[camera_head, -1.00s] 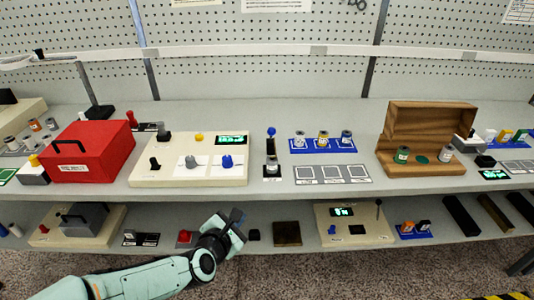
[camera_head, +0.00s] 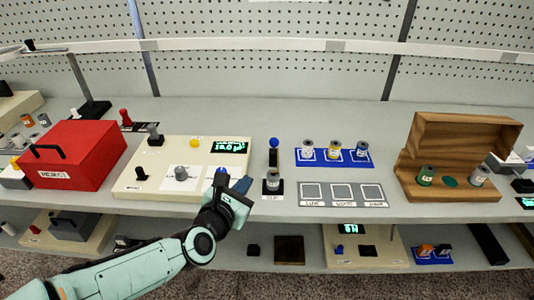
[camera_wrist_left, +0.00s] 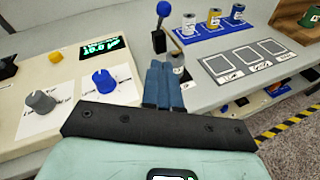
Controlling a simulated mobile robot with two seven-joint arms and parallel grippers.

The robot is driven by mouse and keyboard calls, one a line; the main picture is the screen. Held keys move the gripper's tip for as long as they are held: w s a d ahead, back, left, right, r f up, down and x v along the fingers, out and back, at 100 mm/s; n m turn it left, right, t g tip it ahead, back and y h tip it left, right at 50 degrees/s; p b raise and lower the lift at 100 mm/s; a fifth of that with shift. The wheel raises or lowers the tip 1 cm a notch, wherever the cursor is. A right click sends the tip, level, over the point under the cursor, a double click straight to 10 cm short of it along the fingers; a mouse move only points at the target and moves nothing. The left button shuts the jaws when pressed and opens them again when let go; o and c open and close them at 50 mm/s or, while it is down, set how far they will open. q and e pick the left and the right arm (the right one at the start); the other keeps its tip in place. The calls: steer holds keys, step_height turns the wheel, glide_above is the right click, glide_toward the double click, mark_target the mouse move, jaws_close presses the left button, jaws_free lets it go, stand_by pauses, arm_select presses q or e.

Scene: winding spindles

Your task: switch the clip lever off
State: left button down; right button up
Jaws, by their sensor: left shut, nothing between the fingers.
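The clip lever, a dark upright stem with a blue ball knob (camera_head: 274,143), stands on the upper shelf right of the cream control panel. It also shows in the left wrist view (camera_wrist_left: 163,9). A grey-and-white spool (camera_head: 272,180) stands at its front, above a small label. It is partly hidden behind my fingers in the left wrist view (camera_wrist_left: 177,62). My left gripper (camera_head: 243,184) is shut and empty, in front and left of the spool and lever. Its blue fingers (camera_wrist_left: 163,82) lie together, pointing toward the lever's base. My right gripper is not in view.
The cream panel (camera_head: 160,152) with grey and blue knobs and a green display is left of the gripper. A blue tray (camera_head: 335,164) of several spools and a card of empty squares (camera_head: 311,204) are right. A red box (camera_head: 72,145) and wooden box (camera_head: 455,193) stand farther out.

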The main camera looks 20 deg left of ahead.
arm_select(q)
steer(key=x, duration=1)
steer(key=shift+w+d+r+p, duration=0.2)
steer(key=shift+w+r+p, duration=0.4)
steer(key=shift+w, duration=0.2)
steer(key=shift+w+d+r+p, duration=0.25)
steer(key=shift+w+r+p, duration=0.2)
steer(key=shift+w+p, duration=0.25)
